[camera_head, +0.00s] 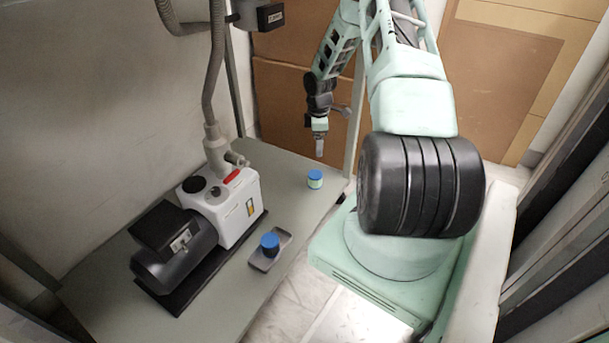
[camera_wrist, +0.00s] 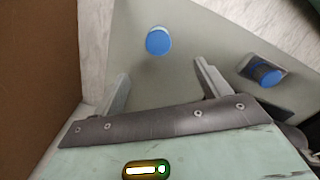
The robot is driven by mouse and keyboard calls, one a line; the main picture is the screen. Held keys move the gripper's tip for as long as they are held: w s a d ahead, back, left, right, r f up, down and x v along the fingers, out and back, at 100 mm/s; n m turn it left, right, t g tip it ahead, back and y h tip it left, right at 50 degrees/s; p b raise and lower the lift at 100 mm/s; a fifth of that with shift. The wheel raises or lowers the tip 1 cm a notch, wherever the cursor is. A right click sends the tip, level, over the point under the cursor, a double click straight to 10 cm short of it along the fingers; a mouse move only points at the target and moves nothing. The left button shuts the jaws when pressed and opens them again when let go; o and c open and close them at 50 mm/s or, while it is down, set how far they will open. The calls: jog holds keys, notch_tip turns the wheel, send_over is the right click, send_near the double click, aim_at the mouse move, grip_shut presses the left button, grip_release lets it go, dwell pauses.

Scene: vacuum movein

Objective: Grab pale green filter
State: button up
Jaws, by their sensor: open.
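The pale green filter (camera_head: 315,184) is a small upright cylinder with a blue cap. It stands alone on the grey-green table near its right edge. In the wrist view only the blue top of the filter (camera_wrist: 158,41) shows clearly, ahead of the fingertips and roughly between them; its side is mostly hidden. My gripper (camera_head: 320,146) is above the table, a little above the filter and apart from it. In the wrist view, my gripper (camera_wrist: 163,72) has its two fingers spread with nothing between them.
A second blue-capped piece (camera_head: 269,244) stands in a small grey tray (camera_head: 284,238) nearer the table's front; it shows at right in the wrist view (camera_wrist: 265,72). A white and black vacuum pump (camera_head: 232,212) with a hose (camera_head: 213,90) stands left. A table post (camera_head: 355,125) rises nearby.

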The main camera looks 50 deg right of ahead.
aim_at(315, 174)
jog(key=f+b, duration=0.2)
jog(key=f, duration=0.2)
jog(key=f+b, duration=0.2)
jog(key=f, duration=0.2)
jog(key=f+b, duration=0.3)
jog(key=f, duration=0.1)
jog(key=shift+w+d+f, duration=0.1)
jog(key=shift+w+f, duration=0.15)
jog(key=shift+f, duration=0.15)
notch_tip(315, 174, down, 5)
jog(key=b, duration=0.4)
jog(key=c, duration=1)
